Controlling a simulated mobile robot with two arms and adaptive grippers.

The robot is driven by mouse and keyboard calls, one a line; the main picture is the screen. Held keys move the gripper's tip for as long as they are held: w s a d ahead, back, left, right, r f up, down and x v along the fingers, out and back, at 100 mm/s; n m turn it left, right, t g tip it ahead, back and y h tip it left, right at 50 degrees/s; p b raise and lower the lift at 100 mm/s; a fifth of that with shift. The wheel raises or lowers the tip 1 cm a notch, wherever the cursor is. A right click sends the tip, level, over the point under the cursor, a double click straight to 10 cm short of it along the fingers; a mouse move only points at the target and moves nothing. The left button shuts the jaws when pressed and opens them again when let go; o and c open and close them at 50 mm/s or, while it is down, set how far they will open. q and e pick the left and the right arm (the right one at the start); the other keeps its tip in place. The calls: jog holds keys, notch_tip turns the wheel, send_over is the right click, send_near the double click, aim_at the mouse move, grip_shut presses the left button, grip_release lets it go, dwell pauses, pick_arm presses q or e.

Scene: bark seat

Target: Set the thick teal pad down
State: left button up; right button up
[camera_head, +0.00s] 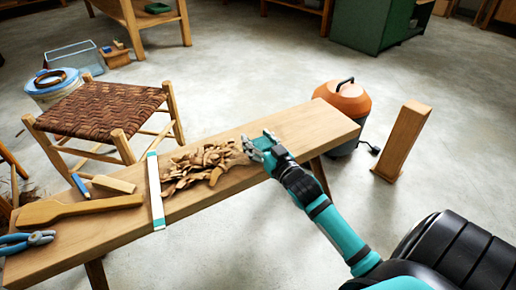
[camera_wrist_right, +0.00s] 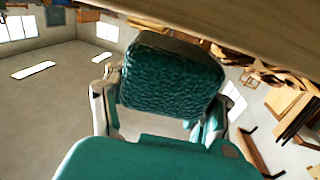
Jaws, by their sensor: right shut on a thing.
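My right gripper (camera_head: 259,144) is shut on the thick teal pad (camera_wrist_right: 172,75). In the right wrist view the pad has a bumpy, textured face and rounded corners, with a finger of the gripper (camera_wrist_right: 158,108) on each side. In the head view only a small teal patch of the pad (camera_head: 263,143) shows between the fingers. The gripper is over the wooden bench (camera_head: 310,125), just right of a pile of wood shavings (camera_head: 203,165). I cannot tell whether the pad touches the bench top. My left gripper is not in view.
The bench's right end is bare. A white and teal strip (camera_head: 156,190), a wooden paddle-like tool (camera_head: 80,208) and blue-handled pliers (camera_head: 27,242) lie on its left part. A woven stool (camera_head: 102,108) stands behind; an orange-topped canister (camera_head: 343,100) and upright wood block (camera_head: 402,142) stand right.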

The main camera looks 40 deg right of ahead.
jog(key=shift+f, duration=0.6)
jog(key=shift+r, duration=0.1)
jog(key=o, duration=0.9)
